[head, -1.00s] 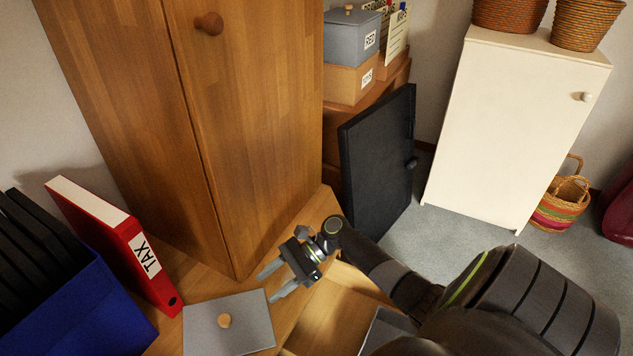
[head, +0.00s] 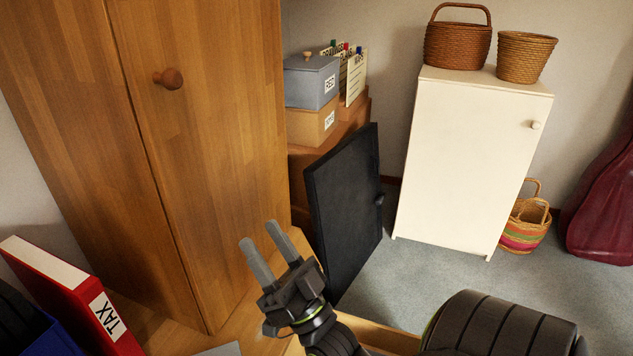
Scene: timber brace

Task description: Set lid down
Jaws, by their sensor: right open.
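The grey lid (head: 222,350) lies on the wooden surface (head: 240,325). Only a sliver of it shows at the bottom edge of the head view, and its knob is out of view. My right gripper (head: 263,242) is raised above and to the right of the lid. Its two fingers are apart and empty, pointing up and left in the picture, in front of the wooden cabinet door. My left gripper is not in view.
A tall wooden cabinet (head: 200,130) stands behind the surface. A red TAX binder (head: 70,300) and a blue box (head: 50,335) are at lower left. A black panel (head: 345,205) leans right of the cabinet. A cream cabinet (head: 465,160) stands beyond grey carpet (head: 410,290).

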